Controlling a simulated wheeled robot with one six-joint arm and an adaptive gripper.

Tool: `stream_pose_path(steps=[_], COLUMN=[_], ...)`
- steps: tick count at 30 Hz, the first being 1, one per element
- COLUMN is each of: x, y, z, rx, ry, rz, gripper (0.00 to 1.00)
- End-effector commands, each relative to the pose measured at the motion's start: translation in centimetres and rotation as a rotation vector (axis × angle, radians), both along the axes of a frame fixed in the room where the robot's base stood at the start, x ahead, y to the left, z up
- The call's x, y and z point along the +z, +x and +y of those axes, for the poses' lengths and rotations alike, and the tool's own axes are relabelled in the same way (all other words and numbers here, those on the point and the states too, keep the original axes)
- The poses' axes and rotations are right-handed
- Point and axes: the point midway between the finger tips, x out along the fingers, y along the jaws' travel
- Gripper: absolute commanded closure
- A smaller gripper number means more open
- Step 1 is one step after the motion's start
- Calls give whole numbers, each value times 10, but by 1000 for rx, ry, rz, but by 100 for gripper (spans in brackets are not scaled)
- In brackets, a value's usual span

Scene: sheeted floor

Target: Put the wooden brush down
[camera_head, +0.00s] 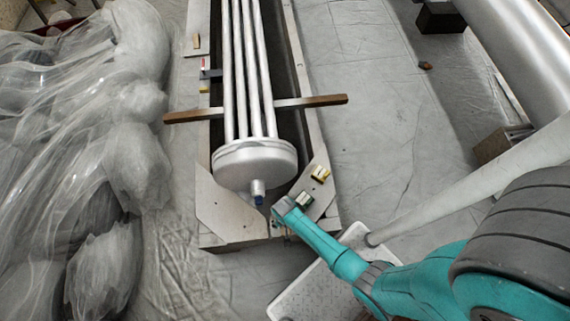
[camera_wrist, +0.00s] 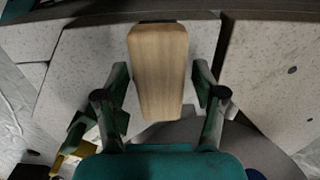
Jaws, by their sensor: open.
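The wooden brush (camera_wrist: 158,70) shows in the wrist view as a pale, tapered wooden piece, wider at the top. It lies over a speckled light surface (camera_wrist: 85,65). My gripper (camera_wrist: 161,76) is open, with one finger on each side of the brush and a small gap showing beside each. I cannot tell whether the brush rests fully on the surface. In the head view my gripper (camera_head: 290,210) is low at the near right corner of the long trough frame (camera_head: 225,228). The brush is not clearly visible there, hidden by the gripper or too small.
A bundle of metal tubes with a round end plate (camera_head: 255,163) lies in the trough, with a crossbar (camera_head: 327,100) beneath. Small yellow (camera_head: 320,174) and red (camera_head: 204,64) items sit on the frame. Plastic-wrapped bulk (camera_head: 90,150) fills the left. Sheeted floor (camera_head: 370,130) is open right of the trough.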

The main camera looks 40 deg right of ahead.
Motion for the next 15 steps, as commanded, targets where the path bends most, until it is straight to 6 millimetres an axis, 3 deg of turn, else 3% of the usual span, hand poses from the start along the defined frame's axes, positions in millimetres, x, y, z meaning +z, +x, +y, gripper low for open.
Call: stream_pose_path(steps=[8,15], x=[25,67], y=[0,0], z=[0,0], rx=[0,0], ry=[0,0], rz=[-2,-2], gripper=[31,31])
